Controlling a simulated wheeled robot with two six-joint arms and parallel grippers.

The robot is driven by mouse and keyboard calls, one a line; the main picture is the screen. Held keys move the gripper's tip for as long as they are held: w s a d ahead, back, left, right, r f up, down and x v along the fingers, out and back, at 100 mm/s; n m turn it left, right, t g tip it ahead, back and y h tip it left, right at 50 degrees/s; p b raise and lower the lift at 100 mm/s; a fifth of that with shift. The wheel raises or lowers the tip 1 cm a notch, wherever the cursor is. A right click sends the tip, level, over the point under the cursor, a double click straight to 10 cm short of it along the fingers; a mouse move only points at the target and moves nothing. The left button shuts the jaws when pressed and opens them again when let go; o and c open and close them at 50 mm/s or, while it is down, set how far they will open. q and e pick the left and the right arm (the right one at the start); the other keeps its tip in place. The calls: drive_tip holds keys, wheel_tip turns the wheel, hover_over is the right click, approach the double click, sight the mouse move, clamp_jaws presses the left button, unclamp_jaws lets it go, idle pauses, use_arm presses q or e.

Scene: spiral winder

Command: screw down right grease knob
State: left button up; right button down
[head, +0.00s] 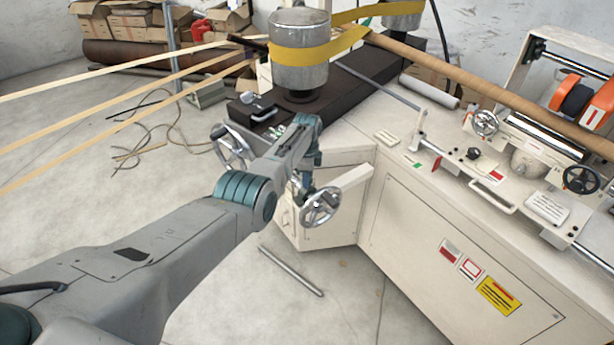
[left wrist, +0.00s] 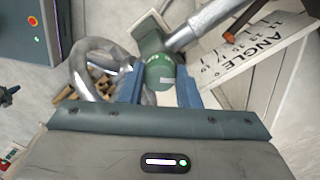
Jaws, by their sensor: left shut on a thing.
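In the left wrist view a round green knob (left wrist: 160,71) with a small pale label sits between the two blue fingers of my left gripper (left wrist: 160,90). The fingers are shut on the knob's sides. A metal rod (left wrist: 205,20) runs up and right from close beside the knob. In the head view my left gripper (head: 301,190) points down by the front of the cream machine, close to a handwheel (head: 320,207). My arm and gripper hide the knob there. My right gripper is in neither view.
A metal handwheel (left wrist: 88,72) and an ANGLE scale plate (left wrist: 255,45) flank the knob in the wrist view. Another handwheel (head: 231,146) stands left of my wrist in the head view. A grey rod (head: 290,271) lies on the floor below.

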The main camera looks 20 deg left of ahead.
use_arm(q)
drive_tip(key=m, duration=0.6)
drive_tip(key=shift+w+r, duration=0.1)
drive_tip(key=shift+r, duration=0.05)
idle(0.4)
drive_tip(key=o, duration=0.7)
drive_tip(key=shift+o, duration=1.3)
